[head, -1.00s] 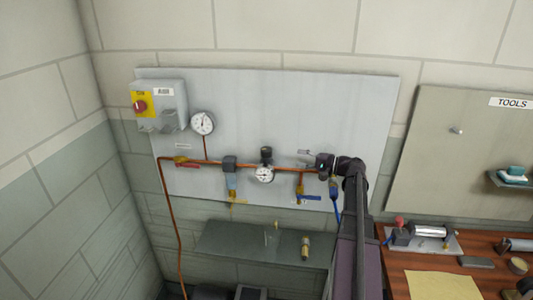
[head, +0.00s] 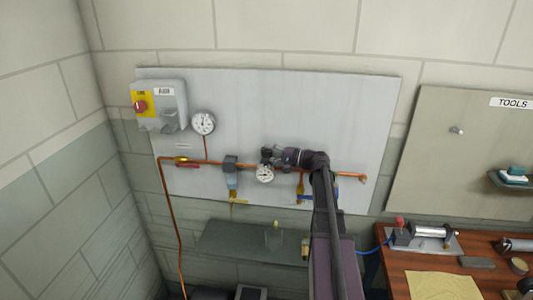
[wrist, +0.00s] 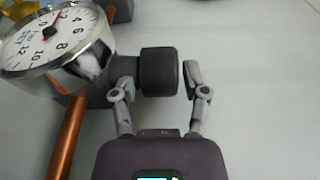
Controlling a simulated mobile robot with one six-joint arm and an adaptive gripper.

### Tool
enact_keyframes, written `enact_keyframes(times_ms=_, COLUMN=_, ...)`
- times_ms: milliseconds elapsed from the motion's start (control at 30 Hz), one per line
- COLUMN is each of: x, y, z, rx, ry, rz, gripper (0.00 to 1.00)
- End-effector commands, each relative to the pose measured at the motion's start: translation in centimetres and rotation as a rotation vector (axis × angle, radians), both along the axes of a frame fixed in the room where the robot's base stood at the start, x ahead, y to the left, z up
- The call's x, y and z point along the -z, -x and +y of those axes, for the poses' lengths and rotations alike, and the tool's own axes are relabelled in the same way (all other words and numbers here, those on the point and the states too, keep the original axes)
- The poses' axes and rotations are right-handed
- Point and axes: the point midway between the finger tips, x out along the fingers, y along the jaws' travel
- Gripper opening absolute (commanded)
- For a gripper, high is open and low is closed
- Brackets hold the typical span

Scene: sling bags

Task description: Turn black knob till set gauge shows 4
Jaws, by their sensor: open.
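The set gauge (head: 264,174) is a small white dial below the black knob (head: 266,152) on the copper pipe. In the wrist view the gauge (wrist: 52,42) is close at the upper left, tilted, with "SET" on its face. Its needle points up and right, toward the low numbers; the exact reading is unclear. The black knob (wrist: 160,72) shows as a ribbed dark cylinder. My gripper (wrist: 157,82) is open, with one finger on each side of the knob and visible gaps. In the head view my gripper (head: 276,157) is at the knob's right.
A larger gauge (head: 203,123) stands up and left on the grey panel (head: 300,100). A yellow-handled valve (head: 232,194) hangs left of the set gauge. A blue-handled valve (head: 303,197) is below my arm. A wooden bench (head: 400,285) is at the lower right.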

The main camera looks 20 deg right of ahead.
Motion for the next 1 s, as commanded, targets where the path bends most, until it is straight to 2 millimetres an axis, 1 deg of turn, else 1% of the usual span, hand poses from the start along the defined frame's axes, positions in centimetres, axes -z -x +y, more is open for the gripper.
enact_keyframes(times_ms=200, x=0.00, y=-0.82, z=0.83, rx=0.000, ry=0.000, rz=0.000, gripper=0.59)
enact_keyframes(times_ms=500, x=0.00, y=-0.88, z=0.90, rx=0.000, ry=0.000, rz=0.000, gripper=0.59)
enact_keyframes(times_ms=533, x=0.00, y=-0.87, z=0.89, rx=0.000, ry=0.000, rz=0.000, gripper=0.56)
enact_keyframes(times_ms=567, x=0.00, y=-0.87, z=0.86, rx=0.000, ry=0.000, rz=0.000, gripper=0.47)
enact_keyframes(times_ms=600, x=0.00, y=-0.85, z=0.81, rx=0.001, ry=0.000, rz=0.000, gripper=0.35)
enact_keyframes(times_ms=667, x=0.00, y=-0.84, z=0.79, rx=0.001, ry=0.000, rz=0.000, gripper=0.17)
enact_keyframes(times_ms=700, x=0.00, y=-0.84, z=0.79, rx=0.001, ry=0.000, rz=0.000, gripper=0.05)
enact_keyframes(times_ms=733, x=0.00, y=-0.84, z=0.79, rx=0.001, ry=0.000, rz=0.000, gripper=0.00)
enact_keyframes(times_ms=1000, x=0.00, y=-0.80, z=0.82, rx=0.011, ry=0.000, rz=0.000, gripper=0.00)
